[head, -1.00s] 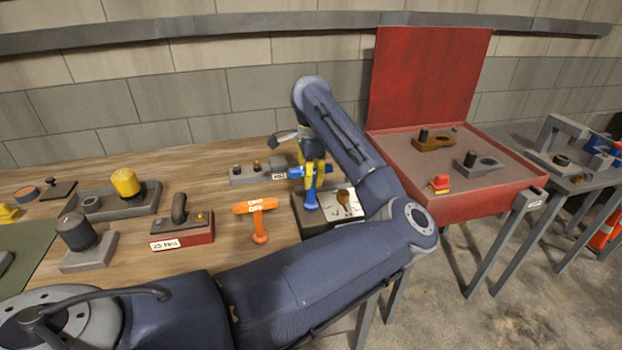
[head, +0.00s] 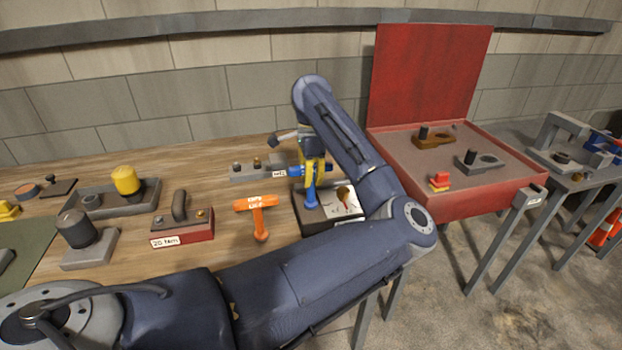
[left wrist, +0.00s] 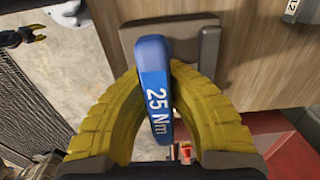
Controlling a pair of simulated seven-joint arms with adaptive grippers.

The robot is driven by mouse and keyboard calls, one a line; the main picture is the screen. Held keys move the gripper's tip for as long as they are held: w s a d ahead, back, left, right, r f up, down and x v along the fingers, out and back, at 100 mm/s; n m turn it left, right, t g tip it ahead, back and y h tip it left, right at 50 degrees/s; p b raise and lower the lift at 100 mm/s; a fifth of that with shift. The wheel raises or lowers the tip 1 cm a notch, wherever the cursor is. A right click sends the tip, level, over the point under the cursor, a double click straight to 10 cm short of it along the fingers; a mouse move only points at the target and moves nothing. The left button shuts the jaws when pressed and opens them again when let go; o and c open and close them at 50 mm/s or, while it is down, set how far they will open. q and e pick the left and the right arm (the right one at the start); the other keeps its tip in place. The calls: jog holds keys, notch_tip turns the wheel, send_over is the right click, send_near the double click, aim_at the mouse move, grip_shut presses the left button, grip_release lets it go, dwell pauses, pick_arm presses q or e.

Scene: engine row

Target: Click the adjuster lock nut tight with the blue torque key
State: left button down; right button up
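My left gripper (head: 315,172) has yellow fingers and is shut on the blue torque key (head: 311,196). The key is T-shaped and upright, its lower end at the left of a dark block with a white top plate (head: 330,206). The left wrist view shows the key's handle (left wrist: 154,88), marked 25 Nm, between the fingers. I cannot make out the adjuster lock nut; the key and fingers hide the spot below. My right gripper is not in the head view; a dark shape with a yellow tip (left wrist: 36,37), perhaps it, shows at the left wrist view's top left corner.
A red-and-grey block (head: 183,235) marked 20 Nm is further left. A grey fixture (head: 250,173) lies behind. An open red case (head: 470,205) stands to the right. Some bare wood shows between them.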

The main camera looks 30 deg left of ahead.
dwell(0.3)
pick_arm(q)
jog(key=m, duration=0.2)
jog(key=shift+m, duration=0.3)
jog(key=shift+f, duration=0.1)
jog(key=shift+r, duration=2.8)
